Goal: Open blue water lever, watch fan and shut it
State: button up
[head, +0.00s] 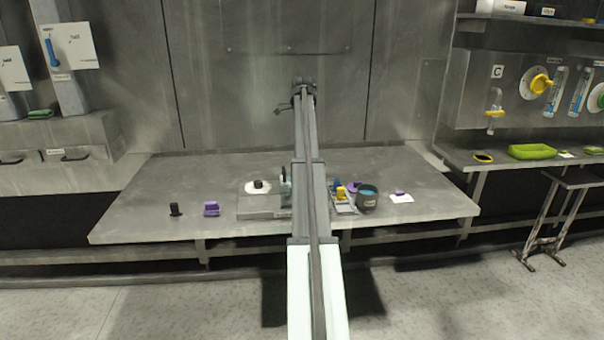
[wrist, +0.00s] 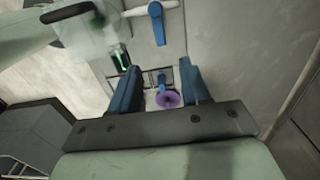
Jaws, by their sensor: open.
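In the wrist view a blue lever (wrist: 158,25) hangs from a pale pipe (wrist: 137,11) at the top, beyond my fingertips and apart from them. I take it for the water lever. My gripper (wrist: 160,66) is open, with nothing held between its two blue fingers. A purple disc (wrist: 168,99) and a small blue piece (wrist: 162,80) show below, between the fingers. In the head view my arm runs up the middle, with my gripper (head: 302,88) small at its far end; the pipe lever is not visible there. I cannot make out a fan for certain.
A clear housing with a black handle (wrist: 67,12) stands at the wrist view's upper left. The bench (head: 130,213) holds a purple block (head: 211,209), a dark pot (head: 367,199) and a small tray (head: 343,207). Another blue lever (head: 52,52) is on the left panel.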

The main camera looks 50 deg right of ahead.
notch_tip(320, 180, down, 13)
jog(key=shift+r, duration=0.2)
dwell(0.3)
jog(key=shift+c, duration=0.2)
grip_shut()
